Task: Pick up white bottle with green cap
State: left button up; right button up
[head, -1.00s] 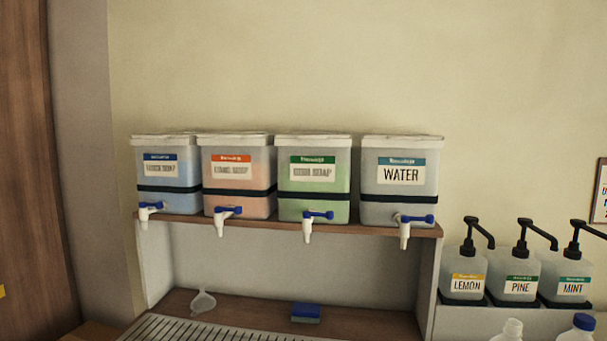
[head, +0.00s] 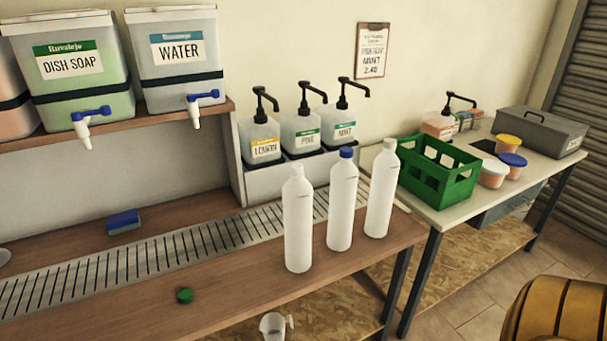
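Three white bottles stand upright in a row on the wooden counter. The nearest bottle (head: 298,222) has an open-looking white neck with no green cap on it. The middle bottle (head: 342,202) has a blue cap. The far right bottle (head: 381,190) has a white top. A small green cap (head: 184,295) lies loose on the counter, left of the bottles and apart from them. No bottle wearing a green cap shows. Neither of my grippers is in view.
A slotted drain grate (head: 160,252) runs along the counter (head: 235,290), with a blue sponge (head: 123,221) behind it. Pump bottles (head: 302,130) stand behind the white bottles. A green crate (head: 440,172) stands on the right table. A barrel (head: 556,312) is at lower right.

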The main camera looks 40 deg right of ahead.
aim_at(297, 192)
jog(key=z, duration=1.2)
